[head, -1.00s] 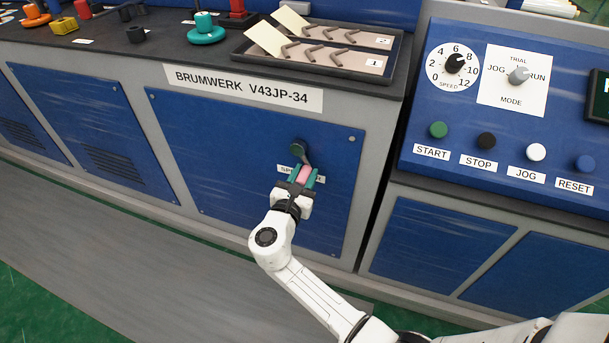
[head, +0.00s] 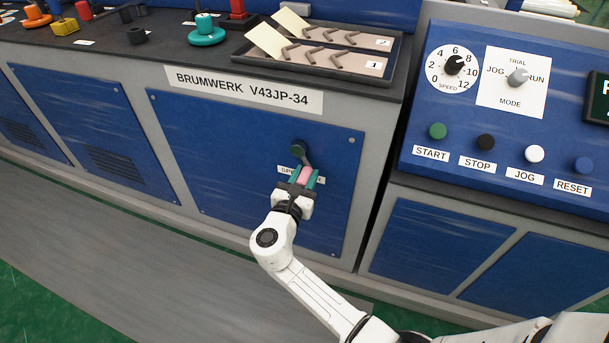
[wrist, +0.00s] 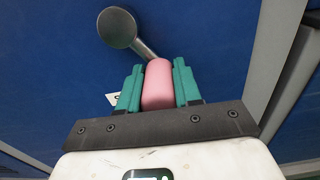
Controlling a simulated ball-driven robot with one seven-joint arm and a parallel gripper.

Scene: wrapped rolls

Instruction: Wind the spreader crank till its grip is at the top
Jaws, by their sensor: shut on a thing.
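The spreader crank is on the blue machine panel, with its dark round hub (head: 299,148) and a short metal arm. In the head view the arm slopes down and to the right from the hub to a pink grip (head: 304,176). The grip is below the hub, and it also shows in the wrist view (wrist: 158,84). My gripper (head: 303,179) is shut on the pink grip, with a teal finger on each side. In the wrist view the hub (wrist: 117,27) is up and to the left of the grip. My gripper partly covers the white label (head: 285,169) behind it.
A control panel with a START button (head: 437,131) and other buttons stands to the right. The panel around the crank is flat and clear.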

